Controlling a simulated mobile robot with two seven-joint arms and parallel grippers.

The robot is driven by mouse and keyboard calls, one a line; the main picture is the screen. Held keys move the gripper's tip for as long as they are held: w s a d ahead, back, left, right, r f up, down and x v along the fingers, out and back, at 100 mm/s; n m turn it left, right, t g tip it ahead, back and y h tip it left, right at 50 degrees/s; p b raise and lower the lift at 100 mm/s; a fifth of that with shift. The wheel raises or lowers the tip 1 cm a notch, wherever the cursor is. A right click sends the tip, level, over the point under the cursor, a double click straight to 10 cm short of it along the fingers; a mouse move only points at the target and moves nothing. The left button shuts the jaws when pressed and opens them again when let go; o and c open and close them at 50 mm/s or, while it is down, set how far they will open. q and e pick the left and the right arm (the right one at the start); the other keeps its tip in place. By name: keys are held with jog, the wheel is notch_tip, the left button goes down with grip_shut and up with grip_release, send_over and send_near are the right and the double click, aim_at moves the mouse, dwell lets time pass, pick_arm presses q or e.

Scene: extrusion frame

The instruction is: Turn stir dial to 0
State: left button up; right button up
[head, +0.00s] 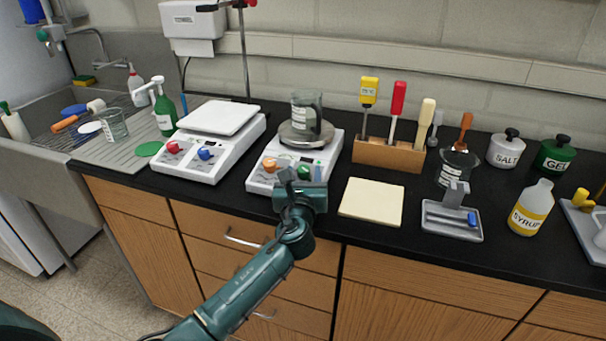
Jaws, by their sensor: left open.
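Two white devices with dials stand on the black counter. The right one (329,159) has a round metal plate carrying a glass beaker (306,112), and its front has an orange dial (270,163) and a green dial (304,173). The left one (190,176) has a square white top, a red dial (173,147) and a blue dial (206,153). I cannot read which dial is for stirring. My left gripper (287,178) is open and empty at the right device's front, close to its dials and partly covering that front. Contact cannot be told. My right gripper is out of view.
A metal stand rod (243,60) rises behind the devices. To the right are a cream pad (372,202), a wooden tool block (388,155), a grey tray (451,221) and a syrup bottle (530,208). A green spray bottle (165,114) stands left.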

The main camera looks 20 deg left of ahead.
pick_arm(q)
jog(key=shift+w, duration=0.1)
jog(key=shift+c, duration=0.2)
jog(key=c, duration=0.9)
jog(key=shift+c, duration=0.2)
jog(key=shift+n+y, duration=0.3)
